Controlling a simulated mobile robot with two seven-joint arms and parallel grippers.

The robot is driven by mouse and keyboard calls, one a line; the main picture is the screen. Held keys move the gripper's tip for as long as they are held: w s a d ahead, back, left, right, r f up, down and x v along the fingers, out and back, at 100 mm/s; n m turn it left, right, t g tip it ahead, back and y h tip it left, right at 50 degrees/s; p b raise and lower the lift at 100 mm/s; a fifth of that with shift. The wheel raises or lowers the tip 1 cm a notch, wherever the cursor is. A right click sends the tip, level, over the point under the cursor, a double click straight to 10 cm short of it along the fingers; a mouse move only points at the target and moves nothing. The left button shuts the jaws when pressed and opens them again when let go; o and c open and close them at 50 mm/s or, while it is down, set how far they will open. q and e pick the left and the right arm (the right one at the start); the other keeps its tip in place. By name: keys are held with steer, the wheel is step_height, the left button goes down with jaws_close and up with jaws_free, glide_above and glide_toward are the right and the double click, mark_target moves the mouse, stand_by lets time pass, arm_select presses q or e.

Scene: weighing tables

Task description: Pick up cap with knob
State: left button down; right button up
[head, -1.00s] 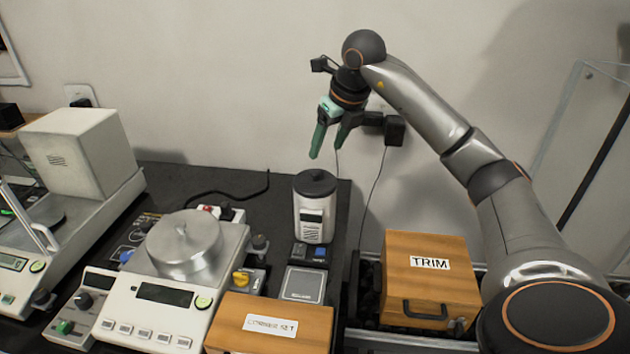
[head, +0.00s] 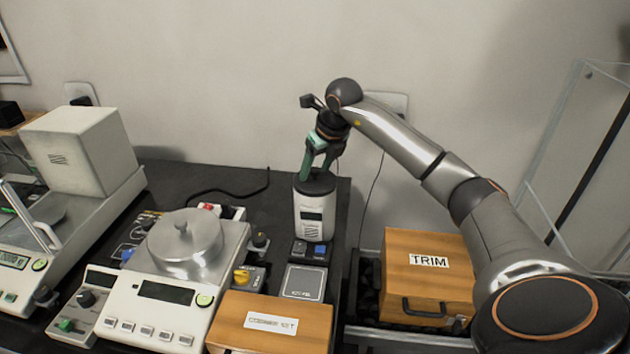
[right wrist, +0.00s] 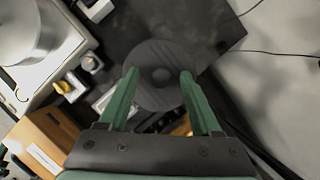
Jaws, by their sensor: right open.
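The cap with knob is the dark round lid (head: 322,184) on top of a white and grey cylindrical device at the back right of the black table. In the right wrist view the cap (right wrist: 157,56) is a dark ribbed disc with a round knob at its middle. My right gripper (head: 317,172) is open and points down at the cap. In the right wrist view its green fingertips (right wrist: 160,74) are on either side of the knob, apart from it. The fingers partly hide the cap in the head view. My left gripper is not in view.
A balance with a metal lidded pan (head: 186,246) stands to the left. A wooden box (head: 266,335) is in front and a wooden TRIM box (head: 430,290) stands at the right. The table (head: 165,178) behind the balance is mostly clear, with a black cable.

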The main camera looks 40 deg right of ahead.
jaws_close()
stand_by(0.3)
steer(key=shift+r, duration=0.1)
